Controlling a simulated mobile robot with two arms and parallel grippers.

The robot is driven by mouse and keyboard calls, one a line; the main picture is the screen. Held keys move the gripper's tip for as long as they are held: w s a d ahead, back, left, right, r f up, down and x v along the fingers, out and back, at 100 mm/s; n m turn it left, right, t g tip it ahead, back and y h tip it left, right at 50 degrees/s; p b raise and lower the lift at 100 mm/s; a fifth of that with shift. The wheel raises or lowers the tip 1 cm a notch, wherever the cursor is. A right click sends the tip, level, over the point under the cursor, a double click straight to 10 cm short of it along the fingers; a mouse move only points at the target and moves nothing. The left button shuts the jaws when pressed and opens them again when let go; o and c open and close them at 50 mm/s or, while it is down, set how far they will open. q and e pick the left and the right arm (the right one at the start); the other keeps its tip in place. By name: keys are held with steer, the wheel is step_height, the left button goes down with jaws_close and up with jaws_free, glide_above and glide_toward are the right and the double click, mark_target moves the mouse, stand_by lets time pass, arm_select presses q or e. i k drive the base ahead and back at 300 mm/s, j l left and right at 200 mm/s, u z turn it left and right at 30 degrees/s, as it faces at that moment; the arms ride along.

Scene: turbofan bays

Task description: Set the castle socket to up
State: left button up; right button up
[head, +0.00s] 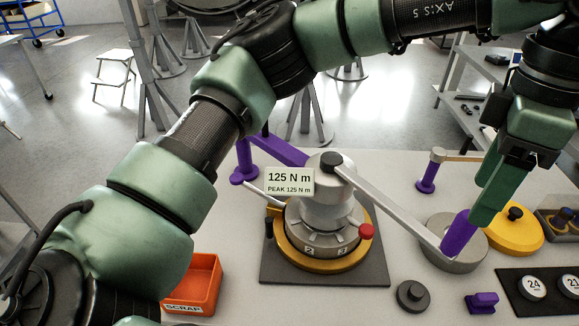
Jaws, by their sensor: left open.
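A silver cylindrical unit (325,215) stands upright on a yellow ring and a dark square plate (375,270). Its lower part has castle-like notches and number tags; I cannot tell for sure that this is the castle socket. A grey lever (390,207) runs from its black top knob down to the right and ends in a purple grip (457,236). A display (289,182) reads 125 N m, peak 125 N m. My left gripper (484,205) is open, its green fingers pointing down just right of the purple grip. I cannot tell whether they touch. My right gripper is out of view.
An orange scrap bin (196,287) stands at the left. A grey disc (470,258), a yellow lid (515,232), a dark round knob (412,295), a purple block (482,302) and a black tray (540,300) with numbered discs fill the right. My left arm spans the picture.

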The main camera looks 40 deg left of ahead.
mark_target(318, 215)
steer(key=k+l, duration=0.8)
steer(key=l, duration=0.1)
